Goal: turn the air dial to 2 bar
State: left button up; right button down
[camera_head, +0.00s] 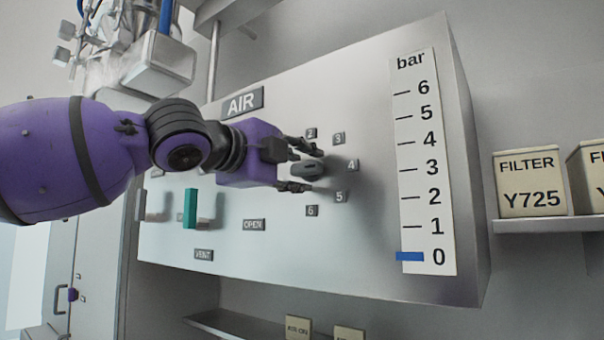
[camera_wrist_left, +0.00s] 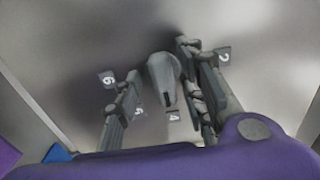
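The air dial (camera_head: 307,172) is a small dark grey knob on the sloped metal panel (camera_head: 370,250) below the AIR label (camera_head: 243,103). Number plates 2 to 6 show around it; any others are hidden behind my gripper. My left gripper (camera_head: 312,166) is open, one finger above and one below the dial. In the left wrist view the dial (camera_wrist_left: 163,80) stands between the spread fingers, with gaps visible on both sides. Its narrow end lies toward the 4 plate (camera_wrist_left: 174,116). On the bar scale (camera_head: 424,160), the blue marker (camera_head: 410,256) is at 0. My right gripper is not in view.
A teal handle (camera_head: 190,208) sticks out of the panel at lower left, near the OPEN (camera_head: 254,225) and VENT (camera_head: 204,255) labels. Filter boxes (camera_head: 531,184) stand on a shelf to the right. Another shelf is under the panel.

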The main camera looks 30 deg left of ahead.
pick_arm(q)
jog(key=shift+s+r, duration=0.15)
jog(key=shift+r, duration=0.1)
jog(key=shift+c, duration=0.3)
grip_shut()
jog(key=n, duration=1.4)
jog(key=shift+n+b, duration=0.3)
jog(key=shift+n, duration=1.6)
jog(key=shift+r, duration=0.1)
